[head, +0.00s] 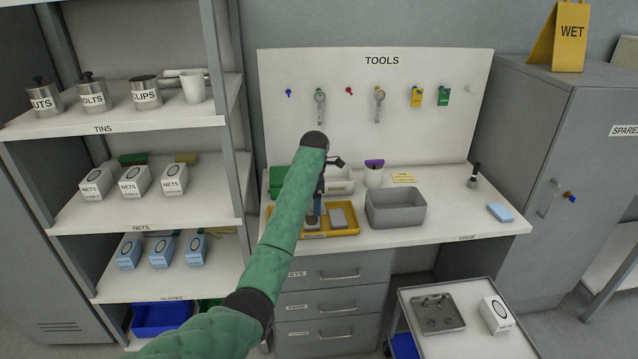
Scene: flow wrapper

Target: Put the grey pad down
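A yellow tray (350,231) lies on the bench, left of the grey bin. A grey pad (338,217) lies in its right part. My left arm, in green, reaches in from the bottom left, and my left gripper (313,216) points down over the tray's left part. A small greyish piece (312,225) shows right under its fingertips. I cannot tell whether the fingers hold it or only stand over it. The arm hides part of the tray's left side. My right gripper is not in view.
A grey bin (396,216) stands right of the tray, and a white bin (340,186) stands behind it. A purple-topped cup (374,174), a dark-handled tool (474,178) and a blue block (500,212) are on the bench. The bench's right front is clear.

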